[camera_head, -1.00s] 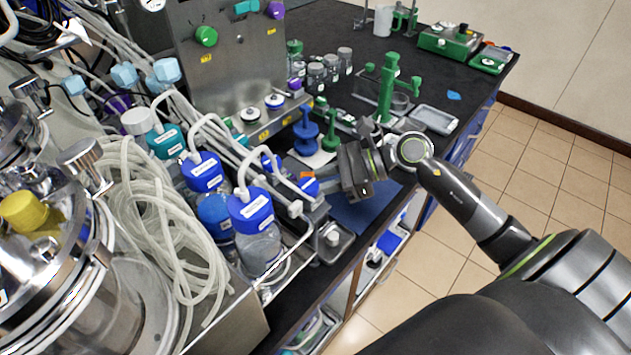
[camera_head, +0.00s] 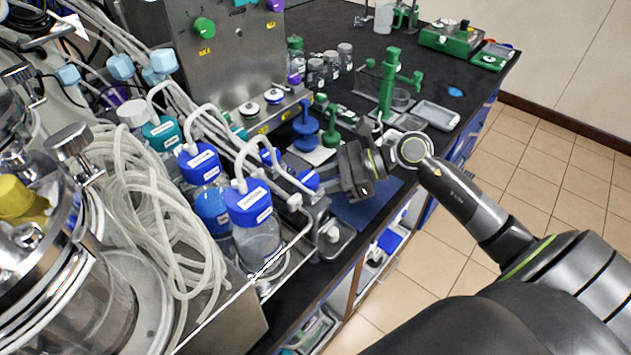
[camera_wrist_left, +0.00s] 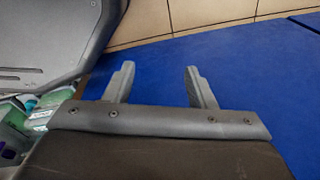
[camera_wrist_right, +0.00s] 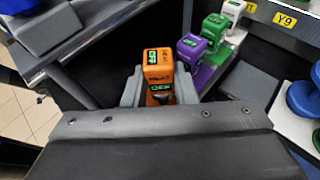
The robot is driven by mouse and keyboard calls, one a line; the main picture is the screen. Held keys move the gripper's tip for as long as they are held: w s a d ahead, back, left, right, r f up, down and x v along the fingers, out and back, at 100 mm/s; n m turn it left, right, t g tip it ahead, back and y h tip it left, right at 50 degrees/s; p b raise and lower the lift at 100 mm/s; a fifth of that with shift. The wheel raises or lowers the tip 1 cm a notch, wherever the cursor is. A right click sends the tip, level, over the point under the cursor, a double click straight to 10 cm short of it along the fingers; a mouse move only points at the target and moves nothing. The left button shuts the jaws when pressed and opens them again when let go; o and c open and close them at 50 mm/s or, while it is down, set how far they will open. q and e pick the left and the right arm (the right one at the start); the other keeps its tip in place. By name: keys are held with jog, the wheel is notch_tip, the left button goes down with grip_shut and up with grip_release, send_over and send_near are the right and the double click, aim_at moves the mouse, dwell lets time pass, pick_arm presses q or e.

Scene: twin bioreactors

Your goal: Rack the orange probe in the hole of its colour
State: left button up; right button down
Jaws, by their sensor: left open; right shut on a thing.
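The orange probe (camera_wrist_right: 158,70) stands between the fingers of my right gripper (camera_wrist_right: 158,92) in the right wrist view, which is shut on it. Its lettered orange top faces the camera; its lower end is hidden. Purple (camera_wrist_right: 191,46), green (camera_wrist_right: 214,26) and white (camera_wrist_right: 233,10) probes stand in a row just beyond it. The orange hole cannot be made out. In the head view my right gripper (camera_head: 352,172) is low beside the blue-capped bottles, and the orange probe is not visible there. My left gripper (camera_wrist_left: 158,80) is open and empty, seen only in its wrist view.
Blue-capped bottles (camera_head: 250,207) and a metal rail stand close left of my right gripper. Blue and green stands (camera_head: 306,130) are just behind it. A blue mat (camera_head: 364,207) lies at the bench edge. My left gripper is near a blue surface (camera_wrist_left: 250,75).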

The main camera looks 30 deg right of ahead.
jog(key=shift+f, duration=0.15)
jog(key=shift+f+b, duration=0.45)
jog(key=shift+b, duration=0.35)
jog(key=shift+f+b, duration=0.25)
jog(key=shift+b, duration=0.15)
dwell(0.3)
jog(key=c, duration=1.1)
grip_release()
